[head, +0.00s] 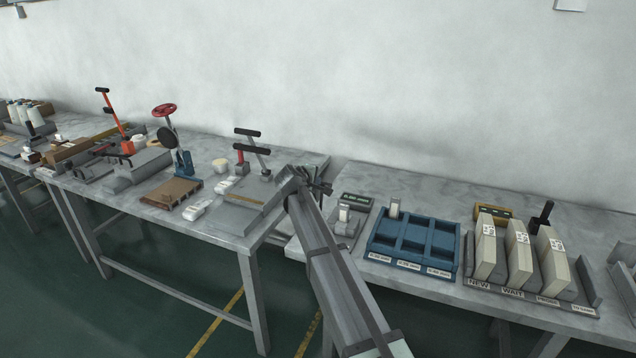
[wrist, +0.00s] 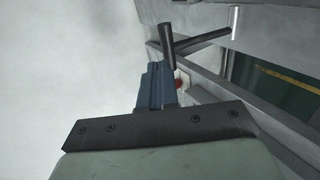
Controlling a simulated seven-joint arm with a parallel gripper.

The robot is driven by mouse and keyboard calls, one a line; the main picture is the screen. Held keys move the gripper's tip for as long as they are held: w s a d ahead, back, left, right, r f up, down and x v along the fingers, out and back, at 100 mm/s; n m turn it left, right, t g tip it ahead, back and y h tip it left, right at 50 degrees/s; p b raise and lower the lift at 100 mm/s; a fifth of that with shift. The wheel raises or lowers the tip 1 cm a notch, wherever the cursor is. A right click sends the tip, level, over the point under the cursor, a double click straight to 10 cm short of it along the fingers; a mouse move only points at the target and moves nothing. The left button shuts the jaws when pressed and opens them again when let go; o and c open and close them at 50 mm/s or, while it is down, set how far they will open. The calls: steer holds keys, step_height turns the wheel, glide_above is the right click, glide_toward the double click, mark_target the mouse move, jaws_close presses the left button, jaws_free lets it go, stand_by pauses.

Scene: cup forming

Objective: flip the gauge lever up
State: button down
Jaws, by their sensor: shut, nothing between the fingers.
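A pair of levers with black crossbar grips (head: 253,148) stands up from a grey plate fixture at the right end of the left table; one has a red post (head: 240,165). I cannot tell for sure which one is the gauge lever. My gripper (head: 318,186) is just right of this fixture, over the table's right end. In the wrist view my shut, empty fingers (wrist: 155,84) point towards a dark bar grip (wrist: 167,46) with a rod running right from it. I cannot tell whether they touch it. A small red part (wrist: 179,84) shows beside the fingers.
A small device with a display (head: 357,200) and a blue divided tray (head: 412,238) stand on the right table. White boxes (head: 519,252) stand in a rack further right. A brown pallet (head: 172,193) and white packets (head: 197,209) lie left of the fixture.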

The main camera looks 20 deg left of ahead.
steer(key=v, duration=1)
steer(key=shift+r, duration=0.45)
steer(key=shift+w+m, duration=0.1)
steer(key=shift+m, duration=0.2)
steer(key=s+d+f+m+g, duration=0.2)
steer(key=s+f+m+g, duration=0.1)
steer(key=s+f, duration=0.35)
steer(key=s+d+f+m+g, duration=0.25)
steer(key=s+f+m, duration=0.2)
steer(key=f, duration=0.35)
steer(key=s+d+f+m+g, duration=0.1)
steer(key=s+d+f+g, duration=0.2)
steer(key=s+d+f, duration=0.55)
steer(key=s+d+f+m+g, duration=0.25)
steer(key=d+f, duration=0.75)
steer(key=f, duration=0.6)
steer(key=s+d+f+m+g, duration=0.2)
steer(key=s+d+f, duration=0.5)
steer(key=s+d, duration=0.3)
steer(key=s+d+f+m+g, duration=0.2)
steer(key=s+d+f+g, duration=0.1)
steer(key=s+d+f, duration=0.4)
steer(key=s+d+f+m+g, duration=0.2)
steer(key=s+d+f, duration=0.5)
steer(key=s+d, duration=0.6)
steer(key=d+g, duration=0.1)
steer(key=d, duration=0.2)
steer(key=shift+s, duration=0.25)
